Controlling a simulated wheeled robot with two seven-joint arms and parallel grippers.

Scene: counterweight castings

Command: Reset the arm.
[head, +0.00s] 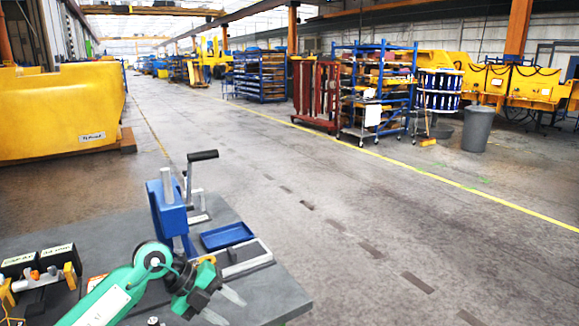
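My green arm comes in from the lower left. Its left gripper (224,306) is over the grey table's (275,297) right part, pointing to the lower right. Its two pale, see-through fingers are apart, with nothing seen between them. A blue press-like device (170,213) stands upright on the table beyond the gripper. Its grey lever with a black handle (203,155) sticks up and to the right. The gripper is apart from the device. My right gripper is not in view.
A shallow blue tray (227,236) lies right of the device, with a grey metal piece (247,262) in front. Black labelled boxes (20,263) and small yellow and orange parts (70,275) crowd the table's left. Open floor lies beyond; racks (375,95) and a grey bin (477,128) stand far off.

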